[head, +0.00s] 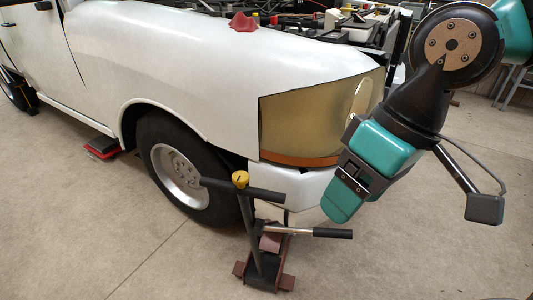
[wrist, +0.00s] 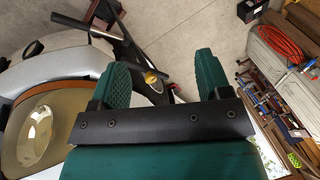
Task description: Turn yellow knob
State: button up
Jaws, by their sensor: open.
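The yellow knob (head: 240,179) sits on top of the upright handle of a floor jack (head: 262,262), at the junction with its dark crossbar, in front of the white pickup's wheel. In the wrist view the yellow knob (wrist: 150,78) shows between my two teal fingers, farther off beyond their tips. My gripper (head: 341,203) is in front of the headlight, to the right of the knob and well apart from it. In the wrist view my gripper (wrist: 163,70) is open, fingers spread, with nothing between them.
The white pickup (head: 190,60) fills the back left, its headlight (head: 310,115) close beside my arm. The jack's lower handle (head: 325,232) sticks out to the right. A bench (wrist: 275,65) with a red hose stands right in the wrist view. Concrete floor is clear in front.

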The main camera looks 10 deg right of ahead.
jog(key=w+a+r+m+h+p, duration=0.1)
jog(key=w+a+r+m+p, duration=0.15)
jog(key=w, duration=0.45)
jog(key=w+a+r+m+h+p, duration=0.1)
jog(key=w+a+m+p, duration=0.15)
jog(key=w, duration=0.45)
jog(key=m+h+p, duration=0.2)
jog(key=m+p, duration=0.2)
jog(key=p, duration=0.1)
send_over(240, 175)
notch_tip(240, 175, down, 5)
jog(key=shift+m, duration=0.3)
notch_tip(240, 175, down, 17)
jog(key=p, duration=0.5)
jog(key=c, duration=0.9)
